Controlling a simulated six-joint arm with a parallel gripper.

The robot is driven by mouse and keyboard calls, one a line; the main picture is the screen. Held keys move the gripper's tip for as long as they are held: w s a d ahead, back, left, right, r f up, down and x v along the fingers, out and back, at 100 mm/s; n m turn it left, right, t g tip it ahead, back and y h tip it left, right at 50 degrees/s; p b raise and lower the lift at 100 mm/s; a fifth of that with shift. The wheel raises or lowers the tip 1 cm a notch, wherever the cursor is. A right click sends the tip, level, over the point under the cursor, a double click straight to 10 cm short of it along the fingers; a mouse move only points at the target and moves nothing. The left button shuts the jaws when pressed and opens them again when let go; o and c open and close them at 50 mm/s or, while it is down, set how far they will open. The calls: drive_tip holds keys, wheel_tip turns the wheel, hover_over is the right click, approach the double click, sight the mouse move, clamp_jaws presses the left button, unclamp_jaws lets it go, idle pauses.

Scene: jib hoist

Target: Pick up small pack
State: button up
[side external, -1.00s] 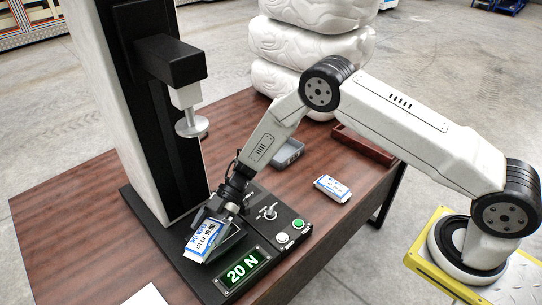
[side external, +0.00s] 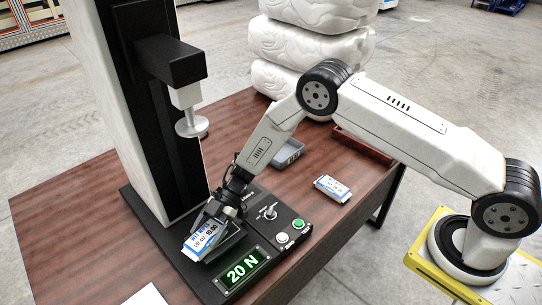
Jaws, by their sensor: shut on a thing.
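A small white and blue pack (side external: 205,240) with printed text is at the base of the test stand, under the press head. My gripper (side external: 221,218) is shut on this pack from above and behind. The pack is tilted; I cannot tell whether it touches the plate beneath. A second small white and blue pack (side external: 332,189) lies flat on the brown table, to the right of the control panel.
The stand's round press head (side external: 192,127) hangs above the pack. A panel with knobs, buttons and a "20 N" display (side external: 244,270) sits in front. A grey tray (side external: 288,153) and a brown tray (side external: 362,146) stand toward the back. White sacks (side external: 312,46) are stacked behind.

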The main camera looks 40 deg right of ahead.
drive_tip(key=shift+r, duration=0.1)
drive_tip(key=shift+r, duration=0.65)
drive_tip(key=s+d+r, duration=0.2)
drive_tip(key=s+r, duration=0.1)
drive_tip(key=s, duration=0.1)
drive_tip(key=s+d+r, duration=0.1)
drive_tip(key=s+r, duration=0.3)
drive_tip(key=s+d+r, duration=0.2)
drive_tip(key=s+r, duration=0.2)
drive_tip(key=shift+s+d+r, duration=0.25)
drive_tip(key=shift+s+d, duration=0.05)
drive_tip(key=shift+s, duration=0.1)
drive_tip(key=shift+w, duration=0.1)
idle(0.4)
